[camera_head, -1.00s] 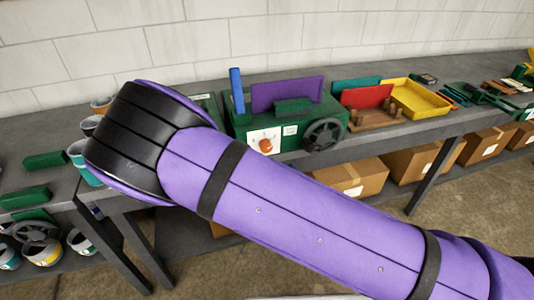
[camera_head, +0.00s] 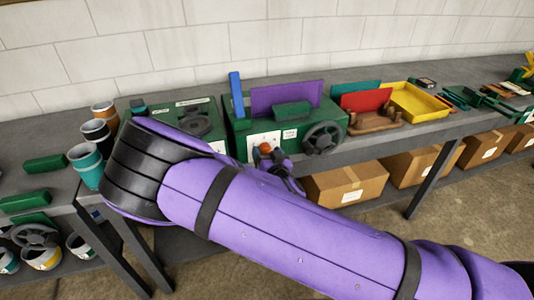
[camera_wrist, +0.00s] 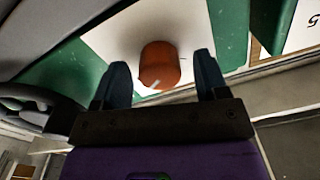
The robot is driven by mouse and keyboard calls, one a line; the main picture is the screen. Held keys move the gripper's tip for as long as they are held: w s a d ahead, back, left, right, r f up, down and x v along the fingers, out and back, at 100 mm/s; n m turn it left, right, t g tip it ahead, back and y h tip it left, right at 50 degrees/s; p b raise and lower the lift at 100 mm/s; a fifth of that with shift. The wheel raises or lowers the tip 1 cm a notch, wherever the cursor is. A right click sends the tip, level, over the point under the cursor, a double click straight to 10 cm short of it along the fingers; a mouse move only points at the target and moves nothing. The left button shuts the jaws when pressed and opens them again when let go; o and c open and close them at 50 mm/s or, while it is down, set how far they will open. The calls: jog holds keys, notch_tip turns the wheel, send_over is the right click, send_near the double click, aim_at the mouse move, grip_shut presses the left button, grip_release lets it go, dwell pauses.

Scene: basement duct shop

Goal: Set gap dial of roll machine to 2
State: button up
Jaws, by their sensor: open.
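The green roll machine (camera_head: 238,128) stands on the bench in the head view, with a purple sheet and a blue upright piece on top. Its orange gap dial (camera_head: 265,148) sits on a white plate (camera_head: 253,142) on the front face. In the wrist view the orange dial (camera_wrist: 160,65) lies just beyond and between the two dark fingertips of my gripper (camera_wrist: 162,75). The fingers are apart, with a gap on each side of the dial. The dial's scale numbers are not readable. My purple arm hides part of the bench front.
A dark handwheel (camera_head: 324,138) is on the machine's front, right of the dial. Another green machine (camera_head: 190,118) stands to the left, beside several cups. A yellow tray (camera_head: 418,100) is to the right. Cardboard boxes (camera_head: 345,184) sit on the lower shelf.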

jog(key=c, duration=0.9)
